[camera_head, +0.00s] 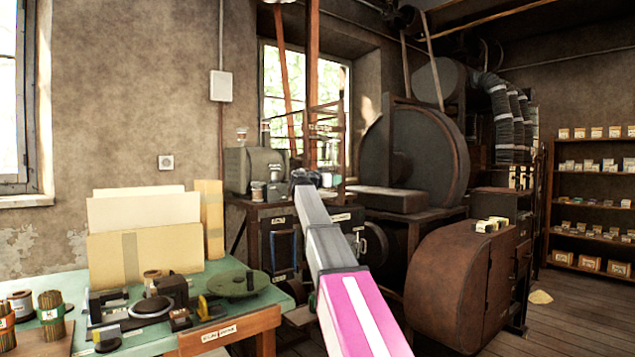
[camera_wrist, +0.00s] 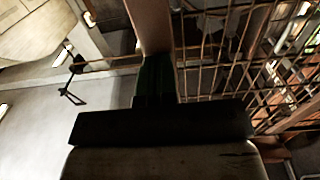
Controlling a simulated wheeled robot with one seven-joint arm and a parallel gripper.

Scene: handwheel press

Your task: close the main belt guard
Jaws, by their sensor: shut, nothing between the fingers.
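The belt guard looks like an open-work wire mesh panel (camera_head: 325,125) beside the reddish upright belts, behind the grey machine at picture centre. In the wrist view the rusty mesh (camera_wrist: 240,72) fills the right side, with a brown upright bar (camera_wrist: 149,25) at its left. My gripper (camera_wrist: 155,62) is shut and empty, its dark green fingers pointing at the bar and overlapping it in the picture. I cannot tell whether they touch. In the head view my gripper (camera_head: 303,176) is small and partly hidden at the end of my arm. How far the guard stands open is unclear.
A green-topped workbench (camera_head: 255,300) with boards and tools stands at left. A grey machine (camera_head: 257,168) sits behind my arm. A large round dark casing (camera_head: 425,150) and a brown rounded cabinet (camera_head: 450,285) stand right of it. Shelves (camera_head: 590,205) line the far right.

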